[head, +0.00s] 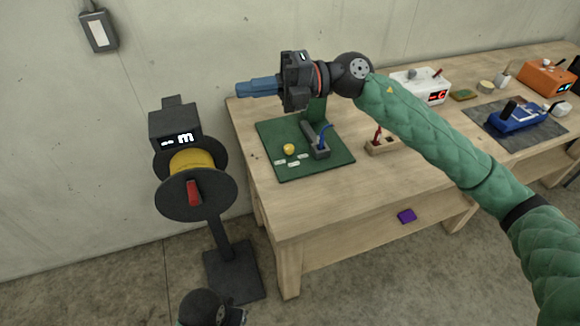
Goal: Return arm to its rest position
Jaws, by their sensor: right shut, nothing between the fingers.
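My right arm, in a green quilted sleeve, comes in from the lower right and reaches across the wooden workbench (300,208). Its right gripper (240,88) points left, with its blue fingers together and nothing between them. It is held above the bench's far left corner, beyond the green mat (330,165), and appears apart from everything. A black rounded joint that looks like part of my left arm shows at the bottom edge; no left fingers are visible.
A spool stand (198,195) with a yellow reel stands left of the bench. The mat holds a dark fixture (316,142) and a yellow piece (289,149). A wooden block (382,148), white device (418,88), blue device (515,118) and orange device (545,76) stand rightward. A purple item (407,216) lies lower.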

